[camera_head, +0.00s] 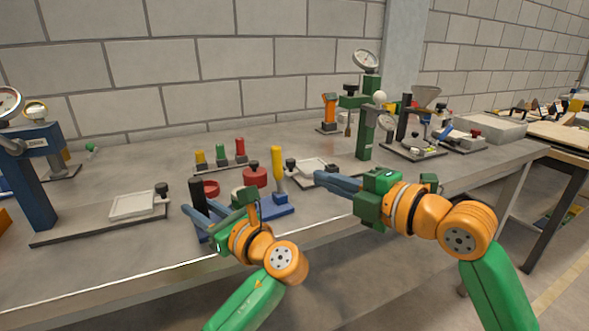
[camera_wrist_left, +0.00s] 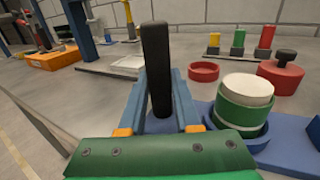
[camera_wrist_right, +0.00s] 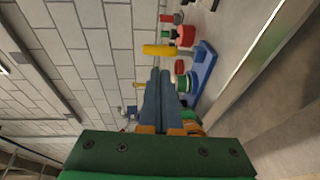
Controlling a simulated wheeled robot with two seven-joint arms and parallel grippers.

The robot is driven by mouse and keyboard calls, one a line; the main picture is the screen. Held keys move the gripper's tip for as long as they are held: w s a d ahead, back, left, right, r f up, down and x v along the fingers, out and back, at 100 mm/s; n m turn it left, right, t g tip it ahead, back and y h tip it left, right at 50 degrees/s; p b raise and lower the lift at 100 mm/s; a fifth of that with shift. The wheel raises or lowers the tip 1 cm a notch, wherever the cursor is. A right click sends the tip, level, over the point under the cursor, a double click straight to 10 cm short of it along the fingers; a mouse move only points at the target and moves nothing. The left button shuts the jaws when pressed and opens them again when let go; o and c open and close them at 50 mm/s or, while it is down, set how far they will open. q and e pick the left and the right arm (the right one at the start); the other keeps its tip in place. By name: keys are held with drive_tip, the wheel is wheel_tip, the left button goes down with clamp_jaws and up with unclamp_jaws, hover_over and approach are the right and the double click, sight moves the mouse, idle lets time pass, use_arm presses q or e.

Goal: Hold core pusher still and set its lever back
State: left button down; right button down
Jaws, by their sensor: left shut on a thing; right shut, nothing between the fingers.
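The core pusher has a blue base (camera_head: 283,209), also seen in the left wrist view (camera_wrist_left: 292,152). A black grip post (camera_head: 197,193) stands upright at its left end. A yellow lever (camera_head: 277,160) stands nearly upright at its right end. A green cylinder with a pale top (camera_wrist_left: 245,105) sits between them. My left gripper (camera_head: 192,212) is shut on the black post, with a finger on each side of it in the left wrist view (camera_wrist_left: 158,110). My right gripper (camera_head: 318,177) is shut and empty, right of the yellow lever and apart from it. The lever's lower end is partly hidden.
A red ring (camera_wrist_left: 203,71) and a red knobbed cap (camera_head: 255,176) lie behind the pusher. Small yellow, green and red posts (camera_head: 220,157) stand farther back. A pale tray (camera_head: 315,167) with a black knob is behind my right gripper. Gauge stands are at both sides.

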sight(281, 163)
drive_tip(key=x, duration=0.9)
drive_tip(key=shift+w+a+f, duration=0.1)
drive_tip(key=shift+w+a, duration=0.15)
drive_tip(key=shift+a, duration=0.05)
drive_tip(key=shift+w+a, duration=0.45)
drive_tip(key=shift+w, duration=0.1)
drive_tip(key=shift+s+d, duration=0.1)
use_arm(q)
drive_tip(key=c, duration=0.5)
unclamp_jaws()
drive_tip(key=shift+c, duration=0.2)
use_arm(e)
drive_tip(key=r+v, duration=0.1)
drive_tip(key=v, duration=1.2)
drive_tip(key=shift+s+d, duration=0.2)
